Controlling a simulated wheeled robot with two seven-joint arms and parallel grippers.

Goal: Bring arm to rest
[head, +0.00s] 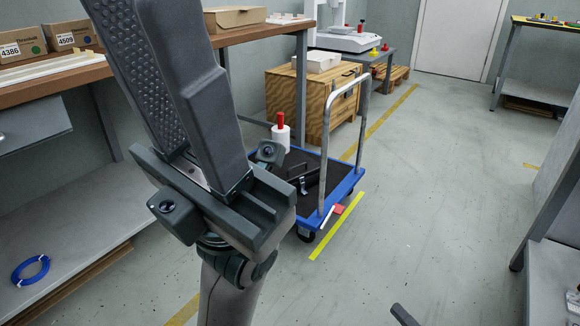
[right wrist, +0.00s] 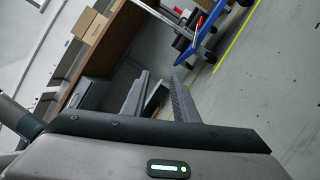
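My right gripper (head: 165,30) fills the left and middle of the head view, its fingers pointing up and to the left. It stands in front of the workbench (head: 60,80) and covers part of it. In the right wrist view both fingers (right wrist: 160,85) show with a gap between them; I see nothing clearly held. The gripper is open. My left gripper cannot be made out. A small dark tip shows at the bottom edge of the head view; I cannot tell what it belongs to.
A blue trolley (head: 344,187) with a grey handle holds a black case (head: 305,180) and a white cylinder with a red top (head: 281,136). A wooden crate (head: 312,97) stands behind. Boxes (head: 235,17) lie on the bench. A grey table stands at right.

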